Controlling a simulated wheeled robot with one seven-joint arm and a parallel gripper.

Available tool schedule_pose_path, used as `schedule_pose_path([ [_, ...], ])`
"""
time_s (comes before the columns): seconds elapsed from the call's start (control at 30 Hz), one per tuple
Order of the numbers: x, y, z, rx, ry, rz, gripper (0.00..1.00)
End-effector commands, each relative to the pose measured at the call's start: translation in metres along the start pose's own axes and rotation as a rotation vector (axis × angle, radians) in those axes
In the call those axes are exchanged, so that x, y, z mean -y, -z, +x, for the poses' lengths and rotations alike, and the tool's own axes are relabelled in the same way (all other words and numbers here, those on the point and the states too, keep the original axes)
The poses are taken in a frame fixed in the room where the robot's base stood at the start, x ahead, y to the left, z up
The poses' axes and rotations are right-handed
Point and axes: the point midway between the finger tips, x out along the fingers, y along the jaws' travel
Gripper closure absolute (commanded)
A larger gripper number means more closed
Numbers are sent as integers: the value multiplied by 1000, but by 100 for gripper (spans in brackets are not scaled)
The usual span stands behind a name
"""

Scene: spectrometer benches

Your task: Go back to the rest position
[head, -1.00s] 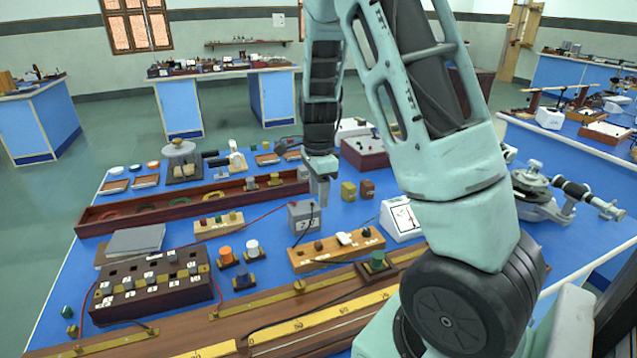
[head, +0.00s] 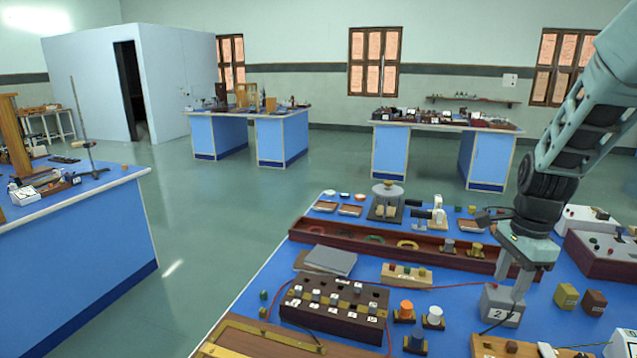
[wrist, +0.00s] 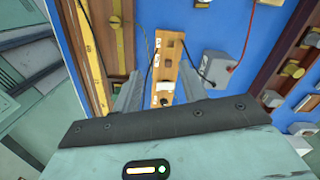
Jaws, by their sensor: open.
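My gripper (head: 512,277) is at the right of the head view, pointing down over the blue bench (head: 256,306). Its two fingers are apart and nothing shows between them. In the head view the fingers overlap a grey box marked 2 (head: 497,306); whether they touch it I cannot tell. In the wrist view the fingers (wrist: 153,88) show over a wooden block with several sockets (wrist: 167,62), and the grey box (wrist: 216,68) is to their right.
A long dark-red tray (head: 380,246), a dark socket block (head: 335,308) and small coloured knobs crowd the bench. Another blue bench (head: 70,245) is at the left. Open floor (head: 215,215) lies between.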

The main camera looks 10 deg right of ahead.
Motion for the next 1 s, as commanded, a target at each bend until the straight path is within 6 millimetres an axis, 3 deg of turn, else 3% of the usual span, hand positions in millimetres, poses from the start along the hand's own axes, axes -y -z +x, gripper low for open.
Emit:
schedule_pose_path([
  [0.03,-8,-36,-4,23,1,-164,57],
  [0.2,-62,-148,-15,74,7,-830,57],
  [0.3,-111,-200,-21,84,12,-1255,57],
  [0.4,-163,-234,-26,73,16,-1664,57],
  [0.5,-208,-252,-27,49,14,-2012,57],
  [0.63,-242,-258,-27,19,5,-2289,57],
  [0.77,-252,-259,-26,8,0,-2379,57],
  [1.0,-251,-259,-26,9,0,-2378,57],
])
